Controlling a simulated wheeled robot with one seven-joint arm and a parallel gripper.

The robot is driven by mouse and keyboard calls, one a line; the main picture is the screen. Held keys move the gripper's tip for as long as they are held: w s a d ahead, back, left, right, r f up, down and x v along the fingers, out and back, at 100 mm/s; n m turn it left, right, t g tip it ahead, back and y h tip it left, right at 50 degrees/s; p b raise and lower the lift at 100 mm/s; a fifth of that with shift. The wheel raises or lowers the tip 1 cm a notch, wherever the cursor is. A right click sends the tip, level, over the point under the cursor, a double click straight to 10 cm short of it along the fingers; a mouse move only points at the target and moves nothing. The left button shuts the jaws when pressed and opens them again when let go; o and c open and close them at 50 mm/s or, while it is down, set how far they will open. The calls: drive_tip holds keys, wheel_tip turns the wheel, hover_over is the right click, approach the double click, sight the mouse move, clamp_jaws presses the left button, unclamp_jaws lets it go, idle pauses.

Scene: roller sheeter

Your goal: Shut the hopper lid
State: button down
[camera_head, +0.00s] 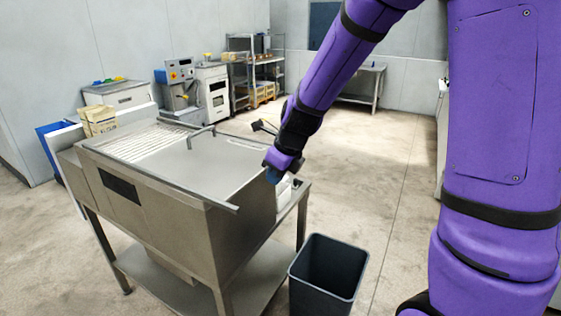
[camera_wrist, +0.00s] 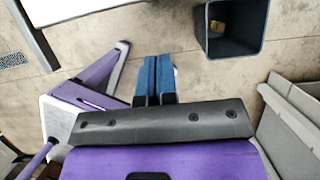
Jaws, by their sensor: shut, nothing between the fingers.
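The roller sheeter is a stainless steel machine (camera_head: 172,215) on a legged stand at the left of the head view. Its broad flat top panel, which looks like the hopper lid (camera_head: 185,160), lies nearly level with a bar handle (camera_head: 201,136) at its far edge. I cannot tell whether the lid is fully down. My gripper (camera_head: 272,175) is by the machine's right end, pointing down, partly hidden by the wrist. In the wrist view its blue fingers (camera_wrist: 153,80) are together and empty. A metal part (camera_wrist: 290,125), probably of the machine, shows at the lower right there.
A dark open bin (camera_head: 328,275) stands on the floor to the right of the machine; it also shows in the wrist view (camera_wrist: 228,45) with a small item inside. Boxes, appliances and a shelf rack (camera_head: 255,70) line the back. The floor (camera_head: 390,190) at centre right is clear.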

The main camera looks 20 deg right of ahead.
sight(244, 173)
drive_tip(key=shift+w+a+f, duration=0.2)
drive_tip(key=shift+w+a, duration=0.45)
drive_tip(key=shift+w, duration=0.25)
drive_tip(key=shift+w+a+f, duration=0.2)
drive_tip(key=shift+w+a, duration=0.4)
drive_tip(key=shift+w, duration=0.25)
drive_tip(key=shift+w+a, duration=0.1)
drive_tip(key=shift+w+a, duration=0.7)
drive_tip(key=shift+w, duration=0.25)
drive_tip(key=shift+w+a, duration=0.7)
drive_tip(key=shift+w, duration=0.25)
